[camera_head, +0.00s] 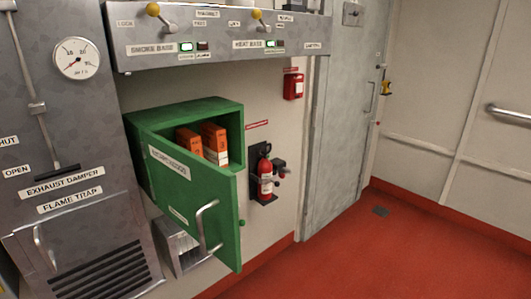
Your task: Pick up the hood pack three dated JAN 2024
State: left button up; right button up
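A green wall cabinet (190,110) hangs at centre left with its door (190,198) swung partly open toward me. Two orange packs with pale labels stand upright inside: a left pack (188,140) and a right pack (215,140). The door hides their lower parts. Small marks show on them, but I cannot read a number or a date, so I cannot tell which is pack three dated JAN 2024. Neither of my grippers is in view.
The open door's metal handle (205,228) sticks out toward me. A grey switch panel (225,35) juts out above the cabinet. A red fire extinguisher (265,177) hangs to its right. The red floor (370,245) at right is clear.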

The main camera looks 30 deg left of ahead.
aim_at(214, 137)
jog(key=z, duration=0.3)
jog(key=i, duration=1.95)
jog(key=u, duration=1.3)
jog(key=i, duration=0.8)
jog(key=u, duration=0.9)
